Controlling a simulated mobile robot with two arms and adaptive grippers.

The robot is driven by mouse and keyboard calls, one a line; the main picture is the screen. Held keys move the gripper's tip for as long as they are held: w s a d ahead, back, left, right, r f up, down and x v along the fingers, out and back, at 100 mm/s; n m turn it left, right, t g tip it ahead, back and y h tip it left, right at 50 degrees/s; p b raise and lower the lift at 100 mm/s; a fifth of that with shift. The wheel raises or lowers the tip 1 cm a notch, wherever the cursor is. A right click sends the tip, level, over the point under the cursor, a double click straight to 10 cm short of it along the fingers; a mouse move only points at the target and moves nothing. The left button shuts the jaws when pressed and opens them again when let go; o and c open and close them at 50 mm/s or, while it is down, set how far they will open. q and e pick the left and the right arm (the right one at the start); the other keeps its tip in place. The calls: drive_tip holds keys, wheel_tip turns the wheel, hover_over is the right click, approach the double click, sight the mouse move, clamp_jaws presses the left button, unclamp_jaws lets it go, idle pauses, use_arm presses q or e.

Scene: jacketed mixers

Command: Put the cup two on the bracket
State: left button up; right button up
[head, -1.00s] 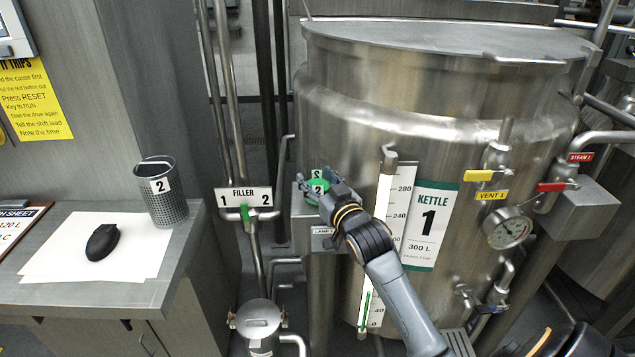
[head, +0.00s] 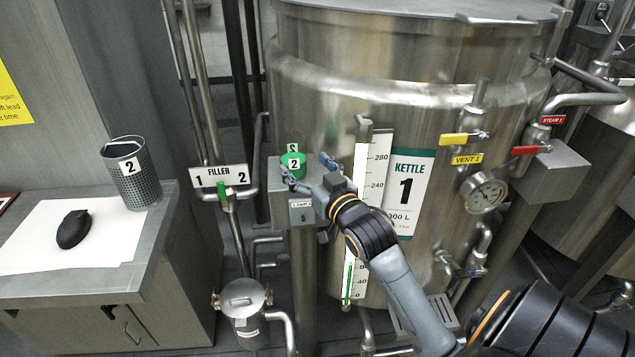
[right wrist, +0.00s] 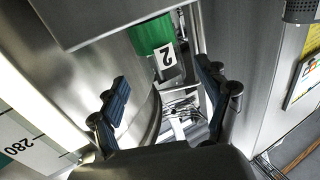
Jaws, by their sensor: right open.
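A green cup (head: 293,162) with a white label 2 stands on top of a grey box-like bracket (head: 302,212) on a post, left of kettle 1. In the right wrist view the green cup (right wrist: 156,40) shows at the top, next to the grey box (right wrist: 100,12). My right gripper (head: 307,170) is open, its fingers spread in front of the cup. In the wrist view the fingers (right wrist: 165,82) are empty, and the cup lies beyond their tips. My left gripper is not in view.
A dark mesh holder (head: 135,175) also labelled 2 stands on the desk beside a black mouse (head: 73,229) and white paper. Kettle 1 (head: 300,50) with its level gauge (head: 357,210) stands close behind and right of my gripper. Filler pipes (head: 222,180) stand left of the bracket.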

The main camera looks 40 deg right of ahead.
drive_tip(key=s, duration=0.3)
drive_tip(key=s+b, duration=0.1)
drive_tip(key=s, duration=0.1)
drive_tip(key=shift+s+a, duration=0.15)
drive_tip(key=shift+a, duration=0.25)
